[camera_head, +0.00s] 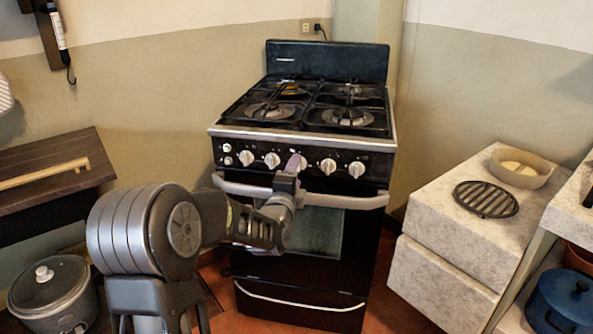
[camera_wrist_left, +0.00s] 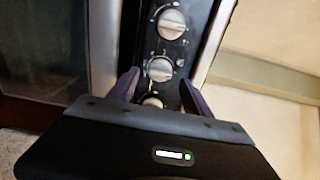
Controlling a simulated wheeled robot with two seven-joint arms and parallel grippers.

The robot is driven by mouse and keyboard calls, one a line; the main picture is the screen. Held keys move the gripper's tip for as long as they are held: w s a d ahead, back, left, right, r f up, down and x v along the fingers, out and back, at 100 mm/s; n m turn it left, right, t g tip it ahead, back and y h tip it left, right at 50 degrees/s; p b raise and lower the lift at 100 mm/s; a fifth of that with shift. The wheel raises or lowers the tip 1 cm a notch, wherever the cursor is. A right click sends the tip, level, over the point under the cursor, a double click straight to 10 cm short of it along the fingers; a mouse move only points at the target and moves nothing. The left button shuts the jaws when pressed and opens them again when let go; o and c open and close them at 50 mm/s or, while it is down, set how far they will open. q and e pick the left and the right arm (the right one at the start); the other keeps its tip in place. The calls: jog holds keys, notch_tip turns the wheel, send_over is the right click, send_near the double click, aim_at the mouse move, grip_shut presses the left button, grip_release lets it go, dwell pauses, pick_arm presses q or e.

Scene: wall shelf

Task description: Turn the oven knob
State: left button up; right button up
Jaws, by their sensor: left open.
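The black oven (camera_head: 300,255) stands against the wall with a row of silver-white knobs on its front panel. In the head view, knobs show left of my gripper (camera_head: 272,160) and right of it (camera_head: 328,166); my gripper covers part of the row's middle. My left gripper (camera_head: 291,166) is open at the panel. In the left wrist view its two fingers (camera_wrist_left: 160,86) stand apart. One knob (camera_wrist_left: 152,102) is partly hidden between them by the gripper body. Another knob (camera_wrist_left: 160,69) lies just beyond the fingertips, and a third knob (camera_wrist_left: 171,24) is farther up. Contact cannot be told.
The oven door handle (camera_head: 362,202) runs below the knobs, close to my wrist. A pale stone block (camera_head: 470,240) with a black grate (camera_head: 486,199) and a bowl (camera_head: 522,168) stands at right. A pot (camera_head: 50,295) and a wooden shelf (camera_head: 60,200) are at left.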

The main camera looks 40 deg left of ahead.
pick_arm(q)
jog(key=v, duration=0.5)
jog(key=shift+s+d, duration=0.15)
jog(key=shift+s, duration=0.1)
